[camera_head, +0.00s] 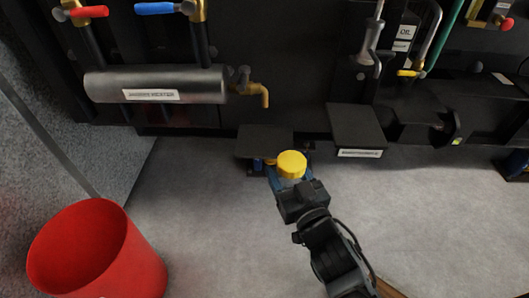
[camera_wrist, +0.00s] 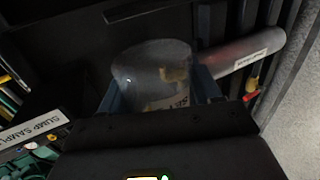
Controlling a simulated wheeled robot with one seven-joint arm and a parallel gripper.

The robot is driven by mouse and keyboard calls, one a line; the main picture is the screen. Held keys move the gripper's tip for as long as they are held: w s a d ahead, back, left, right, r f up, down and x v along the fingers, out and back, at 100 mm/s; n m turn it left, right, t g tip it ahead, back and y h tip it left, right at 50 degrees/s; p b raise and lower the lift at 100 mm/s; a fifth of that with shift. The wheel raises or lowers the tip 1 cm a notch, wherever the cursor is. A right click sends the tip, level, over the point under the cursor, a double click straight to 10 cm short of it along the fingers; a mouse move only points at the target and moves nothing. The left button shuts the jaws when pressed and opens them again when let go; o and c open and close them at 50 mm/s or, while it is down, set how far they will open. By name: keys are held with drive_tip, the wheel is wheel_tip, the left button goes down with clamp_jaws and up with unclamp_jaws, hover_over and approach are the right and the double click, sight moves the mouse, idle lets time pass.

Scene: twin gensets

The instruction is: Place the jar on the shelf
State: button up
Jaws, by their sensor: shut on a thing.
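The jar has a round yellow lid (camera_head: 292,160) in the head view. My gripper (camera_head: 290,178) is shut on it, its blue fingers at the jar's sides. In the wrist view the jar (camera_wrist: 150,72) is a greyish cylinder between the fingers, with a pale label partly showing. A small dark flat shelf (camera_head: 258,136) juts out just behind and left of the jar. A second dark shelf (camera_head: 356,124), with a white label on its front edge, stands to the right. I cannot tell which one the task means, or whether the jar touches the left one.
A grey cylindrical heater (camera_head: 155,86) with a brass tap (camera_head: 262,95) is above left; it also shows in the wrist view (camera_wrist: 245,50). Red and blue valve handles are higher up. A red bin (camera_head: 95,250) stands at lower left. The grey floor around my arm is clear.

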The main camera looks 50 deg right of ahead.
drive_tip(key=shift+s+d+f, duration=0.1)
drive_tip(key=shift+d, duration=0.1)
drive_tip(key=shift+w+d, duration=0.25)
drive_tip(key=b+x, duration=0.1)
drive_tip(key=x, duration=1.6)
drive_tip(key=shift+w+d, duration=0.1)
drive_tip(key=shift+f+b, duration=0.25)
drive_tip(key=shift+b, duration=0.05)
drive_tip(key=shift+f, duration=0.15)
drive_tip(key=o, duration=1)
drive_tip(key=shift+o, duration=0.2)
